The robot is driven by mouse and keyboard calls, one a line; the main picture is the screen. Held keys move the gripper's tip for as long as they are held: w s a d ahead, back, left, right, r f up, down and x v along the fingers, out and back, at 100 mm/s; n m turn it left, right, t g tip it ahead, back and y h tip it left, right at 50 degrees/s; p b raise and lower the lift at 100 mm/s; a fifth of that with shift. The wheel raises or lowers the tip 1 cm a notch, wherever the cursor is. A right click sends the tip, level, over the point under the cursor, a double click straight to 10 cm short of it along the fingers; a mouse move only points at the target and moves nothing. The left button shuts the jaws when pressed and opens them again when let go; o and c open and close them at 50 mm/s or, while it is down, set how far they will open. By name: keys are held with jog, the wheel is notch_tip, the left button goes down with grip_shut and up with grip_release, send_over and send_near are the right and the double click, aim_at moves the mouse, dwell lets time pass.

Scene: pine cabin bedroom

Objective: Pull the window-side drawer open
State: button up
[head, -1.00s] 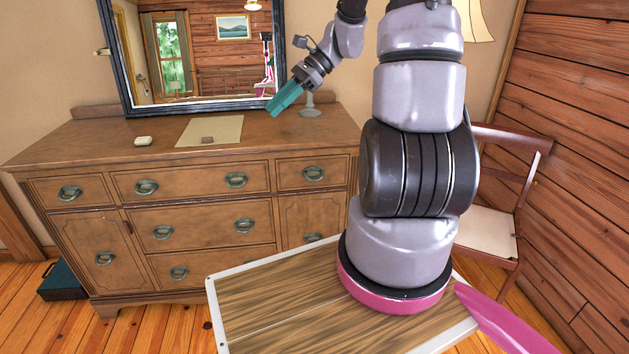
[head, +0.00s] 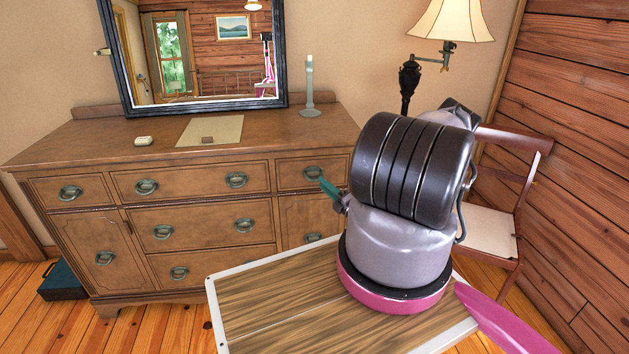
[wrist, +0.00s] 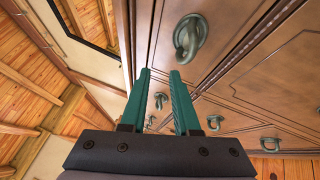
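The wooden dresser (head: 100,225) has three top drawers, all closed. The top right drawer (head: 290,178) has one dark oval ring handle (head: 313,173). A window shows only as a reflection in the mirror, so I cannot tell for sure which drawer is window-side. My gripper (head: 326,184), with teal fingers, is just right of and below that handle in the head view, partly hidden by my arm. In the wrist view my gripper (wrist: 159,71) is open and empty, with a gap between its fingers. A ring handle (wrist: 188,36) is just beyond the fingertips, slightly right.
On the dresser top are a mat (head: 210,130), a small white object (head: 143,140), a candlestick (head: 309,90) and the mirror (head: 205,60). A chair (head: 490,230) and a lamp (head: 450,25) stand at right. A dark teal box (head: 62,282) is on the floor at left.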

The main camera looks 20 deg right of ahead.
aim_at(315, 178)
notch_tip(315, 178, down, 4)
jog(key=s+d+m+h, duration=0.1)
jog(key=m+h, duration=0.3)
jog(key=w, duration=0.3)
jog(key=w+r, duration=0.1)
jog(key=w, duration=0.2)
jog(key=w+a, duration=0.1)
jog(key=w, duration=0.3)
jog(key=shift+w+r, duration=0.1)
jog(key=shift+r, duration=0.25)
grip_shut()
dwell(0.6)
